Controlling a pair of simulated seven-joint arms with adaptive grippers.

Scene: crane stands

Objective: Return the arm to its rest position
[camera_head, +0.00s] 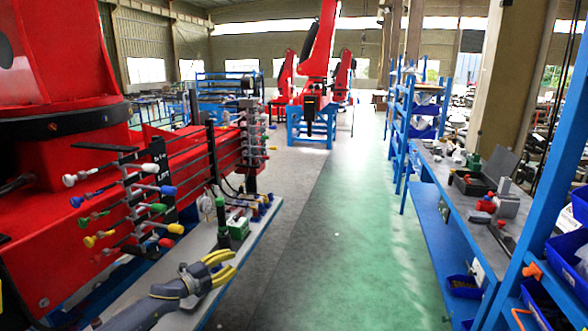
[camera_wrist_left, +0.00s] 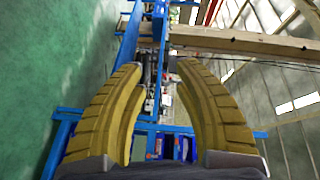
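My left gripper (camera_head: 234,262) has two yellow fingers and reaches in from the bottom of the head view, over the grey bench top beside the red crane stand (camera_head: 35,220). In the left wrist view the same gripper (camera_wrist_left: 160,67) has its fingers spread apart, with nothing between them. The control levers (camera_head: 140,205) with coloured knobs stand on the crane stand to the left of the gripper, apart from it. A green-topped bottle-like item (camera_head: 221,215) stands just beyond the gripper. My right gripper does not show.
A blue workbench (camera_head: 430,205) with tools and boxes runs along the right, with blue bins (camera_head: 568,260) nearer. A blue shelf (camera_head: 405,105) stands behind it. The green floor (camera_head: 340,230) between is clear. More red cranes (camera_head: 318,45) stand at the back.

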